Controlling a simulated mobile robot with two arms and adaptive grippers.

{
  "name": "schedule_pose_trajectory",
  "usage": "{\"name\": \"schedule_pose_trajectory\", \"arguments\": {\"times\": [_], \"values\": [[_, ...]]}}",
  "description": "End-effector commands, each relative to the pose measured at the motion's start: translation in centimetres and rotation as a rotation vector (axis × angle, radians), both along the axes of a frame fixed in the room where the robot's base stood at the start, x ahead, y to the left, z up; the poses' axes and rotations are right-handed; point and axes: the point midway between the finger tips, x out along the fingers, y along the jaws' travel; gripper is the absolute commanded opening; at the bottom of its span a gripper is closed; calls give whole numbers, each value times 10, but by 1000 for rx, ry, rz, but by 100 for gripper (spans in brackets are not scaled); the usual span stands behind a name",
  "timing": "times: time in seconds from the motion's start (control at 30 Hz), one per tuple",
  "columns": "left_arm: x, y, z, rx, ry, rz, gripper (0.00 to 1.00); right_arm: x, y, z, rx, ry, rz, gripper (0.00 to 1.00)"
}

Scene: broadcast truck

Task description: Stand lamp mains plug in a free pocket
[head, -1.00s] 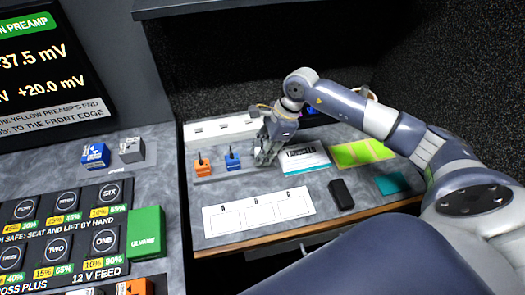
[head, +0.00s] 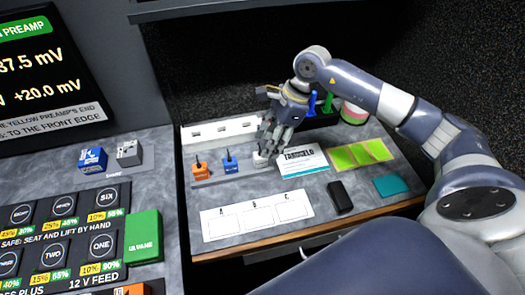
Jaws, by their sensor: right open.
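My right gripper (head: 271,146) is open and points down just above a white plug-like piece (head: 261,159). Its fingers partly cover that piece, and I cannot tell whether they touch it. The white piece stands at the right of a row with an orange plug (head: 201,171) and a blue plug (head: 230,166), both upright with a dark cord end on top. The row stands on a grey strip (head: 215,179), whose pockets are too small to make out. No label readable here tells which plug is the lamp's. My left gripper is not in view.
A white socket strip (head: 205,130) lies behind the row. A card marked A, B, C (head: 256,214) lies in front. To the right are a labelled card (head: 302,161), a green sheet (head: 358,154), a black block (head: 340,197) and a teal pad (head: 391,187). Green and blue upright pieces (head: 312,104) stand behind.

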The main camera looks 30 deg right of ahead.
Motion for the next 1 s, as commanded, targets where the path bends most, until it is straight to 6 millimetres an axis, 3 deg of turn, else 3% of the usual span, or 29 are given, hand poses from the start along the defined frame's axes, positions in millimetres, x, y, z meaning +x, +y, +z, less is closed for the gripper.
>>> {"name": "schedule_pose_trajectory", "arguments": {"times": [0.1,0.3,1.0], "values": [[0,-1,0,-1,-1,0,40,-2,-10,23,-1,-3,0,48],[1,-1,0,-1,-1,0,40,-5,-19,46,-1,0,1,48],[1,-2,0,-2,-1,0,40,-6,-20,52,0,1,2,48]]}}
